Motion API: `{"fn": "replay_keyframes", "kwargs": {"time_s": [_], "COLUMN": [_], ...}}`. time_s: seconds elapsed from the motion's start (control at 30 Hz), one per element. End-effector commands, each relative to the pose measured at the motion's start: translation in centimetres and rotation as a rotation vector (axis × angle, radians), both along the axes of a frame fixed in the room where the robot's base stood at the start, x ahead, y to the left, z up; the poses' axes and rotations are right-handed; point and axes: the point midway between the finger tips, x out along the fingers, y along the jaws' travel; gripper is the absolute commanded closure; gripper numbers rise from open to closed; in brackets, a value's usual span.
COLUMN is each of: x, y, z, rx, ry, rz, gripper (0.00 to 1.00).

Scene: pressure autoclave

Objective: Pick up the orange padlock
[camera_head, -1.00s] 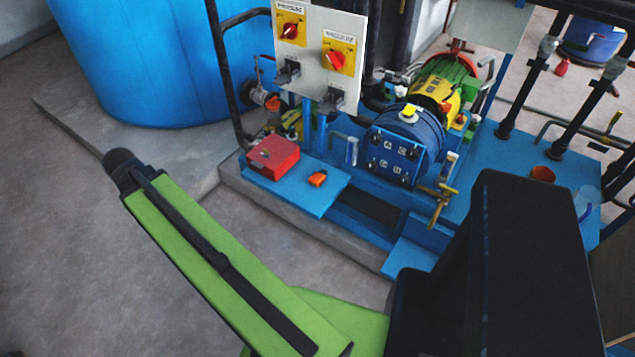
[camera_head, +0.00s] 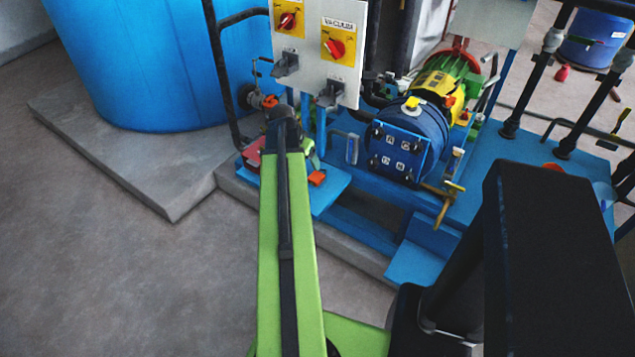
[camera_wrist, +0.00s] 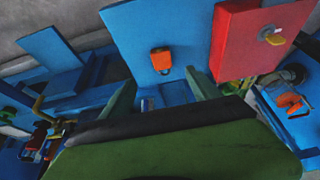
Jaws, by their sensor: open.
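The orange padlock (camera_head: 317,178) lies on a blue plate (camera_head: 333,189) at the front of the blue skid, just right of my arm's end in the head view. In the wrist view the padlock (camera_wrist: 161,60) lies on the blue plate, beyond my fingertips and roughly centred between them. My gripper (camera_wrist: 161,93) is open and empty, its two green fingers spread apart. It is apart from the padlock. In the head view my arm hides most of the gripper.
A red box (camera_wrist: 255,38) with a keyed front stands beside the padlock; in the head view my arm partly hides it. A switch panel (camera_head: 317,60) rises behind. A blue vessel (camera_head: 400,150) stands to the right. Floor in front is clear.

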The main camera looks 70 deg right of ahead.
Motion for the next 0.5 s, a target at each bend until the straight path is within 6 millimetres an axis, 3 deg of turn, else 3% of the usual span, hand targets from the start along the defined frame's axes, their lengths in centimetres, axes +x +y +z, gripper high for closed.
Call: {"fn": "replay_keyframes", "kwargs": {"time_s": [0.03, 0.3, 0.5], "x": [0.0, -0.6, -0.8], "y": [-0.5, -2.7, -3.4], "z": [-2.2, -7.8, -8.8], "rx": [0.0, 0.0, 0.001], "ry": [0.0, 0.0, 0.0], "rz": [-0.001, 0.001, 0.002], "gripper": [0.29, 0.29, 0.29]}}
